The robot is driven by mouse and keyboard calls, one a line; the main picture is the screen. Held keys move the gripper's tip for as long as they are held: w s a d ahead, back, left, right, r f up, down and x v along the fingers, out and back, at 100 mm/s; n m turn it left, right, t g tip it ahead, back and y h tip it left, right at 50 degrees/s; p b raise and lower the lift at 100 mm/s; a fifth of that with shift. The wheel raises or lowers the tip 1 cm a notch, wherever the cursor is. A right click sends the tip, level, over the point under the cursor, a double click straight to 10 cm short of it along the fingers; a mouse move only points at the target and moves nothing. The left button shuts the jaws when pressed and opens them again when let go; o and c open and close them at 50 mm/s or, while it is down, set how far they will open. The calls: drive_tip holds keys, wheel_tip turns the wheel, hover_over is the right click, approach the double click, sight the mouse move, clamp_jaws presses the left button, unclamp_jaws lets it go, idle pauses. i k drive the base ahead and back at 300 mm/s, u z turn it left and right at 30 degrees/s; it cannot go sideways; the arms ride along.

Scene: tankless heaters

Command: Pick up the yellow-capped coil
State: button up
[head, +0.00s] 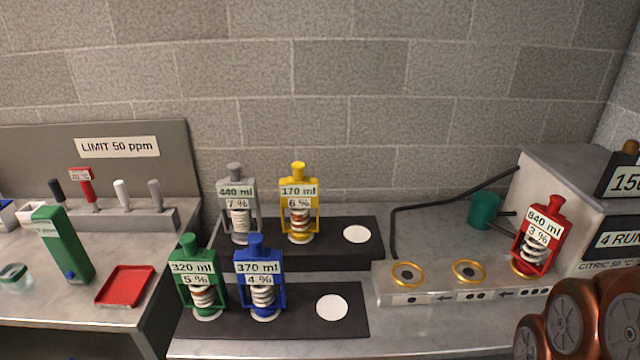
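The yellow-capped coil (299,183) stands upright on the rear black mat (268,255), in the middle of the head view. Its labels read "170 ml" and "6 %", and a pale coil with a reddish part shows inside its yellow frame. It stands between a grey-capped coil (237,218) on its left and an empty white disc (356,234) on its right. My gripper is not in view. Copper-coloured rounded parts at the lower right appear to be links of my arm, well apart from the yellow-capped coil.
Green (187,265) and blue (258,262) coils stand on the front mat (356,300), before the grey and yellow ones. A red coil (539,235) stands on the right of a ringed bench unit (437,283). A black pipe (394,232) bends right of the mats.

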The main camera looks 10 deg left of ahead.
sight(299, 193)
drive_tip(key=k, duration=1.25)
drive_tip(key=u, duration=0.75)
drive_tip(key=i, duration=0.6)
drive_tip(key=u, duration=0.45)
drive_tip(key=i, duration=0.9)
